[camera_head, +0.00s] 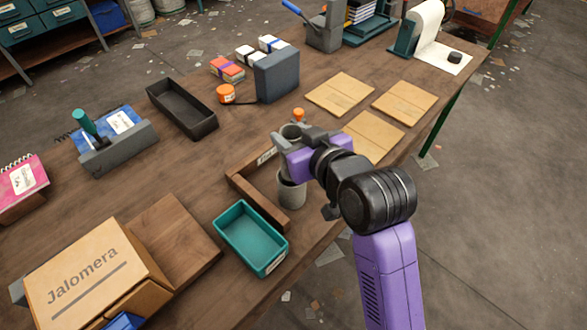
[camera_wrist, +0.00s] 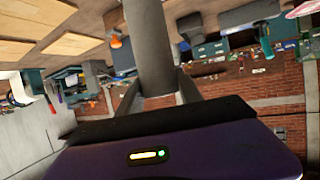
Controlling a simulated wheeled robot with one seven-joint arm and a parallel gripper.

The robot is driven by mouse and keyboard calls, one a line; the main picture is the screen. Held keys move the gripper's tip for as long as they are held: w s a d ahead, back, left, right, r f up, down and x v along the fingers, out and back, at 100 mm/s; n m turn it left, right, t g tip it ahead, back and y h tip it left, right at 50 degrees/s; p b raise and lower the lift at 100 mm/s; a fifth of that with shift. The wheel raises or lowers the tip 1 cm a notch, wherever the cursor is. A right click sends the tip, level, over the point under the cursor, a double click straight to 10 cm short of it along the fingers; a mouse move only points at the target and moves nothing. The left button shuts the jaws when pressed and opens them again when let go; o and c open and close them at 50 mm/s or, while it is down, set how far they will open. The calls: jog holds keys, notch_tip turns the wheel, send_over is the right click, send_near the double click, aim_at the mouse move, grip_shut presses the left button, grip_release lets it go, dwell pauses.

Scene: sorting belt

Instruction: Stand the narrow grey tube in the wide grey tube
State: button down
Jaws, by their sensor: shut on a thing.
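My gripper (camera_head: 290,143) is shut on the narrow grey tube (camera_head: 291,130), whose open top end shows above the fingers in the head view. In the wrist view the narrow tube (camera_wrist: 149,45) stands between the two fingers (camera_wrist: 157,95). The wide grey tube (camera_head: 291,190) stands upright on the table, just below my gripper in the head view, by the inner side of a wooden corner piece. My gripper covers the space between the tubes, so I cannot tell whether the narrow tube's lower end is inside the wide one.
The wooden corner piece (camera_head: 250,188) borders the wide tube at left. A teal tray (camera_head: 273,262) lies nearer the table's front edge. An orange-topped object (camera_head: 299,115) stands behind my gripper. Flat tan boards (camera_head: 340,94) lie farther back. A black tray (camera_head: 182,110) is at left.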

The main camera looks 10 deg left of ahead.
notch_tip(320, 180, down, 10)
jog(key=shift+f, duration=0.1)
dwell(0.4)
jog(key=shift+f+b, duration=0.3)
jog(key=shift+b, duration=0.05)
jog(key=c, duration=0.8)
grip_release()
jog(key=shift+r, duration=0.15)
jog(key=shift+r+p, duration=0.35)
jog(key=v, duration=1.2)
jog(key=shift+f+b, duration=0.2)
jog(key=shift+b, duration=0.15)
